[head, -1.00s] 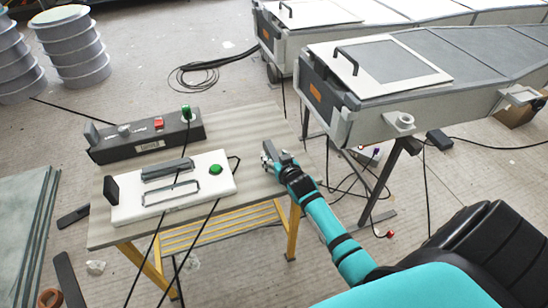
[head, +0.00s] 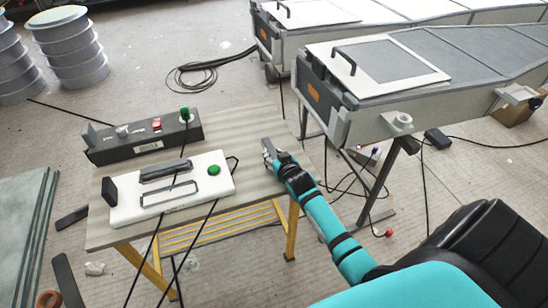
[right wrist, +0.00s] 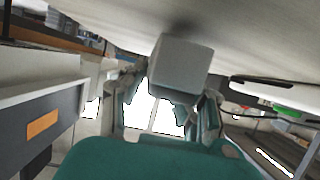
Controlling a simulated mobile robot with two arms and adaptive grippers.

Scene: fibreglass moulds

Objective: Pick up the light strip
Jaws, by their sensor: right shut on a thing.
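My right gripper (head: 268,152) is over the right end of the wooden table, near its back corner. In the right wrist view its fingers (right wrist: 166,100) are shut on a pale grey, box-shaped piece (right wrist: 180,64). I cannot tell for sure whether this piece is the light strip. In the head view it is too small and too covered by the gripper to make out. My left gripper is not in view.
The table (head: 248,122) also bears a white box (head: 212,187) with a green button and a black box (head: 185,136) with a red switch. A grey mould unit (head: 365,122) stands close to the right. Dark cables run down past the table's front edge.

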